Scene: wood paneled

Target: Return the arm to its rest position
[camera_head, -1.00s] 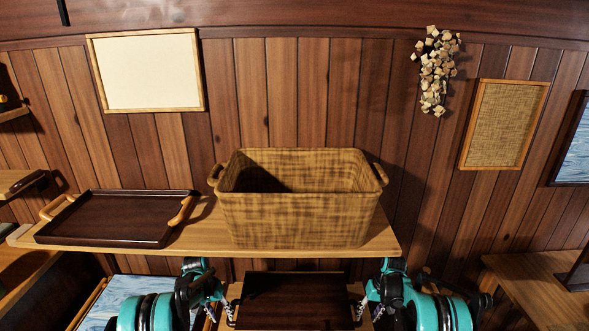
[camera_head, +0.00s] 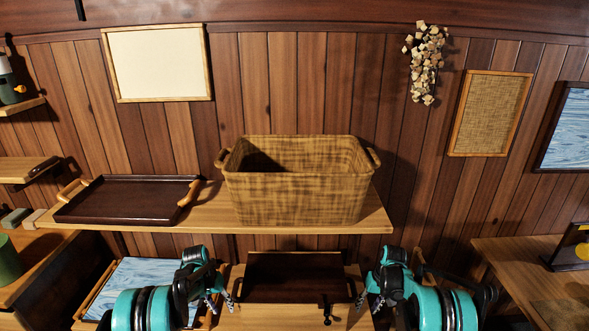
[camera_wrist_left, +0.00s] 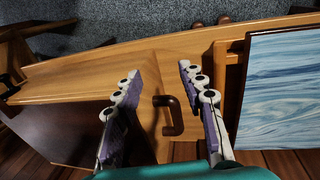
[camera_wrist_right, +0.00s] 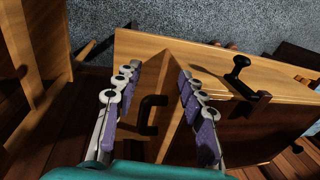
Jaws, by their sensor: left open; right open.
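My right gripper (camera_head: 367,296) is open and empty at the tray's right end. In the left wrist view, a brown handle (camera_wrist_left: 171,114) shows between and beyond the spread fingers (camera_wrist_left: 160,70). In the right wrist view, a dark handle (camera_wrist_right: 150,114) shows between the open fingers (camera_wrist_right: 159,70). I cannot tell whether any finger touches a handle. Both arms reach in low, and the rest position is not marked in view.
A shelf (camera_head: 380,215) above the grippers bears a woven basket (camera_head: 295,195) and a second dark tray (camera_head: 125,198) with light handles. A blue picture (camera_head: 150,277) lies left of the lower tray. Another table (camera_head: 510,265) stands right.

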